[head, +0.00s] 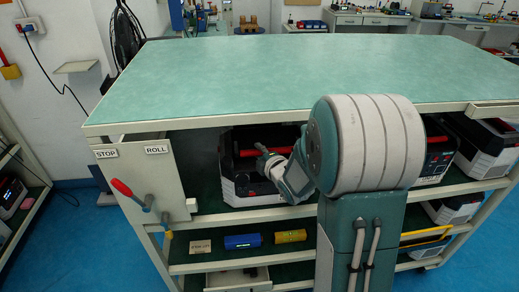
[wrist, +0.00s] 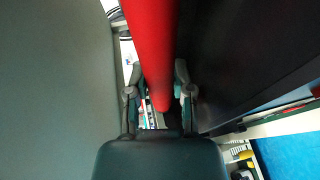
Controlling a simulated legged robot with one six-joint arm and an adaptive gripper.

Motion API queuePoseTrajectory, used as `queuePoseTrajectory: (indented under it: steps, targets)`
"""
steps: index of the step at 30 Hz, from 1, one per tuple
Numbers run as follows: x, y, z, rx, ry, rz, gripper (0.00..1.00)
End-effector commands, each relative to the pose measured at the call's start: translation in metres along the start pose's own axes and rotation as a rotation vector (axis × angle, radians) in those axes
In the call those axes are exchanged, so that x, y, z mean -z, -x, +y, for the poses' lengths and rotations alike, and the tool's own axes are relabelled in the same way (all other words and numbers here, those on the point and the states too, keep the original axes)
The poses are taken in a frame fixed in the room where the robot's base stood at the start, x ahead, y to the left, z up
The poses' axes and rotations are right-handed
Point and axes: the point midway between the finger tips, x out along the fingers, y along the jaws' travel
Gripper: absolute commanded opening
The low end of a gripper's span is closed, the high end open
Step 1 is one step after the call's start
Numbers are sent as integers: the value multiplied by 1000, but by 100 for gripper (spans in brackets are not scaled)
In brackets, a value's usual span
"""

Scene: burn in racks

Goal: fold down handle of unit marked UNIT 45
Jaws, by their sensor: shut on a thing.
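A black and white unit (head: 241,188) stands on the upper shelf under the bench top. Its red bar handle (head: 245,153) runs across its upper front; no UNIT 45 marking is readable. My gripper (head: 265,152) is at this handle, partly hidden by my own wrist. In the wrist view the red handle (wrist: 150,45) passes between the two fingers of my gripper (wrist: 158,92), which is shut on it. The right part of the unit is hidden behind my arm.
Another unit with a red handle (head: 437,140) stands to the right, partly behind my arm. A red lever (head: 122,188) sticks out at the left under STOP and ROLL labels. Blue (head: 242,241) and yellow (head: 291,236) items lie on the lower shelf.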

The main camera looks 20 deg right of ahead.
Motion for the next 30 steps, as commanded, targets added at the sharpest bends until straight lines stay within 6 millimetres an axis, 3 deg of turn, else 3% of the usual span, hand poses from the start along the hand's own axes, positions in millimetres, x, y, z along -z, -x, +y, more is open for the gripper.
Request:
queuePoseTrajectory:
  steps: [11, 14, 15, 19, 20, 21, 22, 30]
  targets:
    - [0, 0, -14, 7, -2, -1, 21]
    - [0, 0, -15, 11, -2, -1, 65]
    - [0, 0, -16, 13, -3, -1, 68]
    - [0, 0, -17, 16, -3, -1, 68]
    - [0, 0, -17, 16, -3, 0, 44]
    - [0, 0, -17, 16, -3, 0, 61]
    - [0, 0, -17, 16, -3, 0, 68]
    - [-1, 11, -17, 16, -3, -1, 69]
